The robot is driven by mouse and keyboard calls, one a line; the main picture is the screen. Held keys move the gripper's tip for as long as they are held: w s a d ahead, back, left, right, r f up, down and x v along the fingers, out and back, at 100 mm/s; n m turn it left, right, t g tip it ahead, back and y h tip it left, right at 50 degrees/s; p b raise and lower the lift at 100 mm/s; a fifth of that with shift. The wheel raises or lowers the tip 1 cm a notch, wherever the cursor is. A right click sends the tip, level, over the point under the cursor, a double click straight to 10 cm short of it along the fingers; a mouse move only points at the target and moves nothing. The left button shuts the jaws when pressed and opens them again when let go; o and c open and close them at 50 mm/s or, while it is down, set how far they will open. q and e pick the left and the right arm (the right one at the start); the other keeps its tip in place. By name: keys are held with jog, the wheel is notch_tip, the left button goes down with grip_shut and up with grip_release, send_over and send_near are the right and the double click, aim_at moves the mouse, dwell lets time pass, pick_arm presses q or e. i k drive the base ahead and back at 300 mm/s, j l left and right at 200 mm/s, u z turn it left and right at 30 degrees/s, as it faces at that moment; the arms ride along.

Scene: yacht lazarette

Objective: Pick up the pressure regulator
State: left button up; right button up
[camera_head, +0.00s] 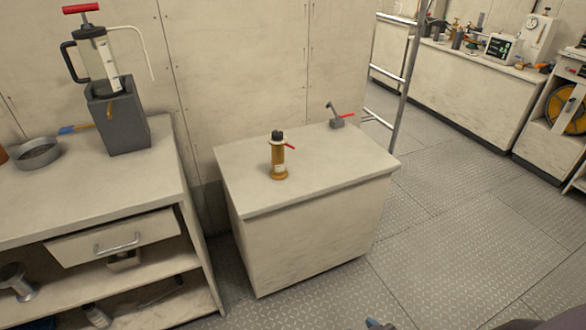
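An upright amber cylinder with a pale collar, a black top and a small red lever (278,158) stands on the low white cabinet (335,175) in the middle. It may be the pressure regulator, but I cannot tell for sure from here. A small grey fitting with a red handle (337,119) sits near the back right corner of the same cabinet top. Neither of my grippers is clearly in view. Only a small blue-grey piece and a dark shape show at the bottom edge, too cut off to identify.
At left, a bench (85,205) holds a grey box (122,125) with a red-handled pump and a round pan (37,154). Its drawer (115,237) stands partly out. A metal ladder (392,75) rises behind the cabinet. The grey floor (455,240) at right is clear.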

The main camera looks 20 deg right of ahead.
aim_at(278, 171)
jog(key=l, duration=0.55)
jog(key=k+l, duration=0.15)
jog(key=l, duration=0.95)
jog(key=k, duration=0.05)
